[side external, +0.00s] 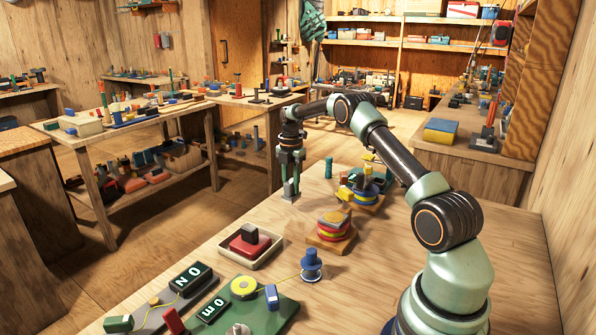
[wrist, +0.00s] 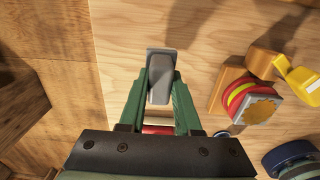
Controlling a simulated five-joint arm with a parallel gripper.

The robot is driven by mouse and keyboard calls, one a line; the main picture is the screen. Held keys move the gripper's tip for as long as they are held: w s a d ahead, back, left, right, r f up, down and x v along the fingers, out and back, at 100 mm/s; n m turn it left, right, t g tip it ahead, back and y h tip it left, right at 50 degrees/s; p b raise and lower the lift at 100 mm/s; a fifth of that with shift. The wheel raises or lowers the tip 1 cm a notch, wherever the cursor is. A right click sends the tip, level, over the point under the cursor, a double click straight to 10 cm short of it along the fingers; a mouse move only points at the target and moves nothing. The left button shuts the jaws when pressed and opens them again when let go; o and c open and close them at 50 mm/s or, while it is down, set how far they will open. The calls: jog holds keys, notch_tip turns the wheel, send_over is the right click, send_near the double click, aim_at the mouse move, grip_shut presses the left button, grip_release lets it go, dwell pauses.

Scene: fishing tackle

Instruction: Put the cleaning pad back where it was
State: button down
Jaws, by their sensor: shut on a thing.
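My gripper (side external: 290,178) is shut on a grey block with a flat plate at its lower end, likely the cleaning pad (side external: 290,191). In the wrist view the pad (wrist: 160,84) sits between the two green fingers of my gripper (wrist: 159,92). It is over the wooden table near the left edge; I cannot tell whether it touches the table. A cream tray (side external: 262,262) stands nearer the camera, holding a red block with a dark grip (side external: 249,241). A red strip shows low between the fingers in the wrist view, partly hidden.
Right of my gripper stand a stack of coloured discs on a wooden base (side external: 334,226) and a second cluster with yellow and blue parts (side external: 362,186). A blue spool (side external: 311,265) and a green board (side external: 270,315) lie nearer the camera. Bare table lies between my gripper and the tray.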

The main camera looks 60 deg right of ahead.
aim_at(291, 196)
jog(key=shift+f, duration=2.1)
jog(key=c, duration=0.6)
grip_release()
jog(key=shift+f, duration=0.1)
